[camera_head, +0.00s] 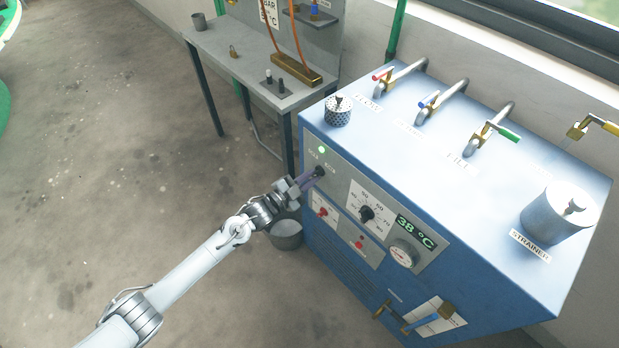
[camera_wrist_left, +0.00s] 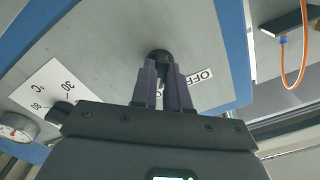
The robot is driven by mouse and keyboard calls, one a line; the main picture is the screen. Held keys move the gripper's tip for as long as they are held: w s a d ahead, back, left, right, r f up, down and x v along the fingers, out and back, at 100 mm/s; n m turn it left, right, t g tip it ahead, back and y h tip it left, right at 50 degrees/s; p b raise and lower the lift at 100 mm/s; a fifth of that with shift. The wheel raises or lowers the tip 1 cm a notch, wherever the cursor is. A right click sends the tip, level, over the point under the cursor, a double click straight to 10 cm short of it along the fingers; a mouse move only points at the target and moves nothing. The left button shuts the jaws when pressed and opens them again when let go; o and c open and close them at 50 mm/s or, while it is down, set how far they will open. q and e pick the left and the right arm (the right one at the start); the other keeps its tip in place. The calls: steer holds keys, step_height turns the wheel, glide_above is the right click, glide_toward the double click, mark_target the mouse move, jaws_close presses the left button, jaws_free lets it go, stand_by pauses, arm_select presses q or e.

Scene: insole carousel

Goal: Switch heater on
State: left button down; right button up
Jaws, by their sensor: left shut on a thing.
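The heater is a blue cabinet (camera_head: 450,165) with a grey control panel (camera_head: 340,190) on its front. A black knob (camera_wrist_left: 160,56) sits on the panel beside an OFF label (camera_wrist_left: 200,76). My left gripper (camera_head: 312,176) is at the upper left of the panel, its purple fingers closed on this knob; they also show in the left wrist view (camera_wrist_left: 163,75). The fingers hide part of the knob and its labels. A green lamp (camera_head: 321,149) is lit above it. The display (camera_head: 415,231) reads 38 °C. My right gripper is out of view.
A dial knob (camera_head: 367,213), a red switch (camera_head: 322,212) and a round gauge (camera_head: 403,253) are close by on the panel. A bucket (camera_head: 286,236) stands on the floor beside the cabinet. Valves with coloured handles (camera_head: 497,130) line the top. A grey bench (camera_head: 225,45) stands behind.

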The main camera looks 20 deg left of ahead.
arm_select(q)
steer(key=shift+m, duration=0.5)
steer(key=c, duration=1.1)
jaws_free()
steer(key=shift+s, duration=0.15)
steer(key=shift+s+a, duration=0.2)
steer(key=shift+s, duration=0.05)
steer(key=p+v, duration=0.2)
steer(key=v, duration=0.8)
